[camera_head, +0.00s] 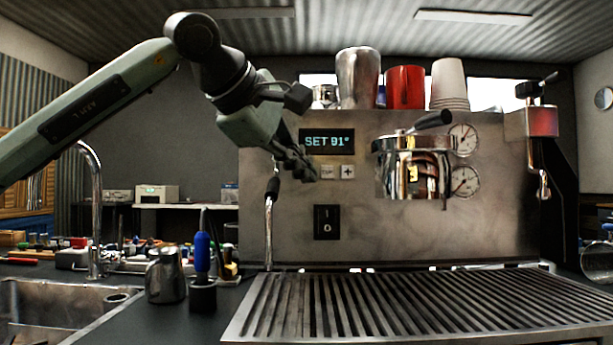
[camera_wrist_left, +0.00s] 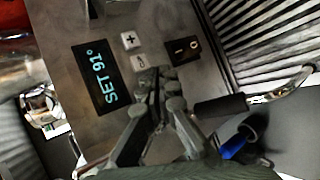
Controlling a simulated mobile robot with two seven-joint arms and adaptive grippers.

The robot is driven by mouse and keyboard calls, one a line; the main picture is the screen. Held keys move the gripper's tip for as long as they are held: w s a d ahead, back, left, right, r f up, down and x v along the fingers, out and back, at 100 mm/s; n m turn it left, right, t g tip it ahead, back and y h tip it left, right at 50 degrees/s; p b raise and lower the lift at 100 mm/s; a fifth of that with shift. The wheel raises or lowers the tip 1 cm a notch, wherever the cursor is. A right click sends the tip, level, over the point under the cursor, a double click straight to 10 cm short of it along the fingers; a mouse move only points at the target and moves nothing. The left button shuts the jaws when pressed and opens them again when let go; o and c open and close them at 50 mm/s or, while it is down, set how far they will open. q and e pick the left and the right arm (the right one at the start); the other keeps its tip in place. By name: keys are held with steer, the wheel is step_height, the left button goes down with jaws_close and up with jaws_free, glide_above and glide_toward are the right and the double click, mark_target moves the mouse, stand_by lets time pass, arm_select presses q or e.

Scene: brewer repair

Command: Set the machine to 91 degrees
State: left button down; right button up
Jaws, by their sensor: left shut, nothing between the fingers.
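The brewing machine (camera_head: 290,235) has a steel front panel. Its dark display (camera_head: 327,141) reads "SET 91°" in light blue; the same reading shows on the display in the wrist view (camera_wrist_left: 96,77). Below the display are a plus button (camera_head: 347,172) and a second pale button (camera_head: 327,172) whose label is too small to read. Both buttons show in the wrist view, the plus (camera_wrist_left: 130,41) and the other (camera_wrist_left: 139,63). My left gripper (camera_head: 313,176) is shut and empty, its fingertips just beside the second button; I cannot tell whether they touch it.
A black rocker switch (camera_head: 326,222) sits below the buttons. A steam wand (camera_head: 269,225) hangs left of them. A portafilter (camera_head: 412,160) and two gauges are to the right. A slatted drip tray (camera_head: 400,300) lies in front. A steel pitcher (camera_head: 165,277) stands left.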

arm_select(q)
steer(key=shift+s, duration=0.15)
steer(key=s+b, duration=0.2)
steer(key=s, duration=0.2)
steer(key=shift+s, duration=0.4)
stand_by(0.7)
